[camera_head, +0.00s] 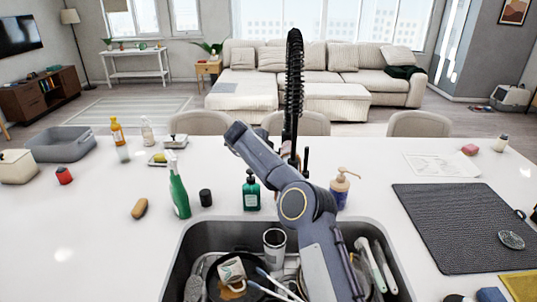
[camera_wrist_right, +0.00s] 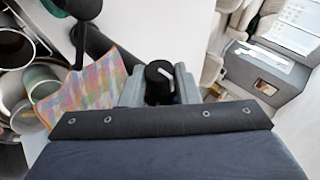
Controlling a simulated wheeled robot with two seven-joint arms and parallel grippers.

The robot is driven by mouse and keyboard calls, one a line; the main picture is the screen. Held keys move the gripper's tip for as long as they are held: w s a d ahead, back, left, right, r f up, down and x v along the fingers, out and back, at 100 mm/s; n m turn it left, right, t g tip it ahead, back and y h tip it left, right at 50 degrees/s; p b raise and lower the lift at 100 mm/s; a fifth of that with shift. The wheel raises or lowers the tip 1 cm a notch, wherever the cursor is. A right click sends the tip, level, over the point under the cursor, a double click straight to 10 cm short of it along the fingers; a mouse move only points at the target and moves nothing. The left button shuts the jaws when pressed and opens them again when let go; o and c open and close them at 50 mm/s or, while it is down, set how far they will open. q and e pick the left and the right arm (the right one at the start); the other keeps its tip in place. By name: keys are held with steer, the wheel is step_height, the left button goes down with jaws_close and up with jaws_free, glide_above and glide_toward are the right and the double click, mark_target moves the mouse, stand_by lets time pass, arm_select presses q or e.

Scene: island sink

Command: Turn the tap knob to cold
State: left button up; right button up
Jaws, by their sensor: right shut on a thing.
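The black tap (camera_head: 294,85) with its coiled spring neck rises behind the sink in the head view. In the right wrist view, the black tap knob (camera_wrist_right: 160,80) has a white mark on its top. The grey fingers of my right gripper (camera_wrist_right: 160,92) are on either side of the knob and shut on it. In the head view my right arm crosses in front of the tap's lower part and hides the knob and the fingers. The knob's exact turn is hard to read. My left gripper is in neither view.
The sink (camera_head: 180,262) holds a mug (camera_head: 231,270), a tumbler (camera_head: 274,245) and utensils. A green bottle (camera_head: 178,188), a teal soap bottle (camera_head: 251,192) and a purple pump bottle (camera_head: 341,190) stand behind it. A dark mat (camera_head: 450,225) lies right. A checked cloth (camera_wrist_right: 85,90) is beside the gripper.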

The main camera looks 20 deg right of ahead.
steer(key=shift+f, duration=0.15)
steer(key=o, duration=1)
steer(key=shift+c, duration=0.2)
steer(key=b+v, duration=0.2)
steer(key=v, duration=0.6)
steer(key=shift+d, duration=0.1)
